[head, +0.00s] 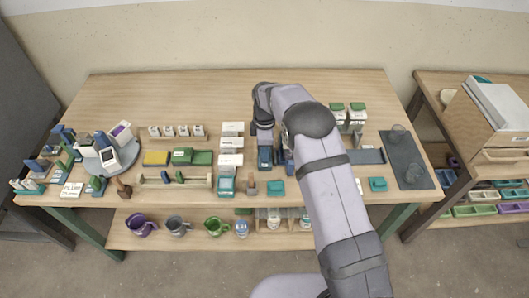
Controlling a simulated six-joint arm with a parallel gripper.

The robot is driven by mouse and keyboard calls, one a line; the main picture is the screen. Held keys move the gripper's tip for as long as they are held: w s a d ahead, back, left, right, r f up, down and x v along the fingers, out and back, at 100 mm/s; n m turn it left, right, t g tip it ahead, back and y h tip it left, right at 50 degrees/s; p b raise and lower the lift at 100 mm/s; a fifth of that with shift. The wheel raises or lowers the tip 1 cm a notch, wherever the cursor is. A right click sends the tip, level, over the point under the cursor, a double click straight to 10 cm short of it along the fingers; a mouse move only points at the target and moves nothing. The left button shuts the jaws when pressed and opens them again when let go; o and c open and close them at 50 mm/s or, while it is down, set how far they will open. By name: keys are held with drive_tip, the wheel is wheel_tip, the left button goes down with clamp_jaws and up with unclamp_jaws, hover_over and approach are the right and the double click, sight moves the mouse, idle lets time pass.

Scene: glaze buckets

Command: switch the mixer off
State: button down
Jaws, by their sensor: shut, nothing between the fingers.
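My arm reaches from the bottom right over the middle of the table in the head view. It bends down at its far end, where my gripper (265,142) points at the tabletop. The gripper is shut and holds nothing; its fingertips are small and hard to make out.
White boxes (231,144) stand left of my gripper. Two green-lidded jars (357,112) and a dark tray (407,160) with clear glasses are at the right. A small teal block (378,184) lies near the front edge. The table's back strip is clear.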

wheel_tip(320, 180, up, 7)
drive_tip(key=p, duration=0.4)
drive_tip(key=shift+f, duration=0.2)
idle(0.3)
drive_tip(key=s+d+r+m, duration=0.9)
drive_tip(key=s, duration=0.3)
drive_tip(key=s+d+m, duration=0.2)
drive_tip(key=s+m, duration=0.2)
drive_tip(key=s, duration=0.5)
drive_tip(key=s+d+m, duration=0.2)
drive_tip(key=s+m, duration=0.3)
drive_tip(key=s, duration=0.4)
drive_tip(key=shift+s+d, duration=0.25)
drive_tip(key=shift+s, duration=0.05)
